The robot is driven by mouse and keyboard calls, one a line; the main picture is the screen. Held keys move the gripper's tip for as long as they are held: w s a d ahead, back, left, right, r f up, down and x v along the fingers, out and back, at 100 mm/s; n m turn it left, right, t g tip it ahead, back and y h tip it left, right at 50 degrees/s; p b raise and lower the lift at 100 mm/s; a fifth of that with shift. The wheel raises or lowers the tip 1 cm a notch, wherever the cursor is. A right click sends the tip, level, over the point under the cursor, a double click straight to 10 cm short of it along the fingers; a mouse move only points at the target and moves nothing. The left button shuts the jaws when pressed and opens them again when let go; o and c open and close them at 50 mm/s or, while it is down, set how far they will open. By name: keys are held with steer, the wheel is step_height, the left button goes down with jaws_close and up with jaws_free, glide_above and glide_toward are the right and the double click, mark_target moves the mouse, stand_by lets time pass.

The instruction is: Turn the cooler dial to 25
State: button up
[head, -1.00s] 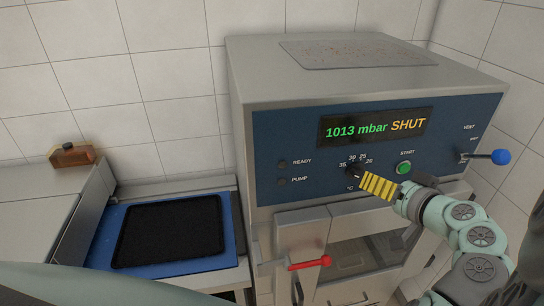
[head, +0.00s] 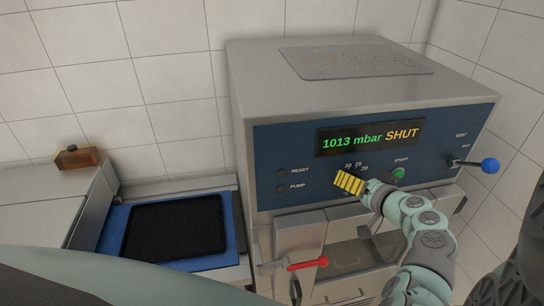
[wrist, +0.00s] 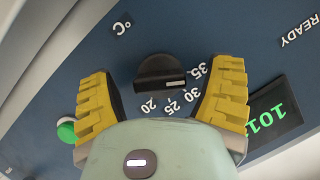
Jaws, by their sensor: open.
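The cooler (head: 300,95) is a steel cabinet with a blue front panel and a display reading 1013 mbar SHUT. Its dial (wrist: 160,72) is a black knob with a white mark, inside a scale of 20, 25, 30 and 35. In the wrist view the mark points toward the 30 to 35 side; the exact value is unclear. My gripper (wrist: 162,78) has its yellow fingers spread on either side of the dial, with visible gaps and nothing held. In the head view my gripper (head: 349,182) hides the dial.
A green START button (head: 398,173) is close to my gripper. A blue-knobbed lever (head: 490,166) sticks out at the panel's right. A red-handled lever (head: 308,263) sits below left. A black mat on a blue tray (head: 112,228) lies to the left.

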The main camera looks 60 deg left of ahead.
steer(key=c, duration=1.2)
steer(key=shift+f, duration=0.1)
steer(key=shift+f+b, duration=0.15)
steer(key=shift+b, duration=0.95)
steer(key=m+b, duration=0.1)
steer(key=b, duration=0.3)
steer(key=shift+w+f+g+b, duration=0.15)
steer(key=shift+f+g+b, duration=0.05)
steer(key=shift+g+b, duration=0.2)
steer(key=m+y+b, duration=0.1)
steer(key=m+b, duration=0.1)
steer(key=b, duration=0.3)
steer(key=shift+r+g, duration=0.1)
steer(key=shift+g, duration=0.2)
steer(key=m+g+y+b, duration=0.1)
steer(key=m+y+b, duration=0.1)
steer(key=m+b, duration=0.2)
steer(key=shift+r+m, duration=0.15)
steer(key=shift+m, duration=0.15)
steer(key=m+y+b, duration=0.2)
steer(key=m+b, duration=0.1)
steer(key=m, duration=0.2)
steer(key=shift+r, duration=0.15)
steer(key=shift+m, duration=0.4)
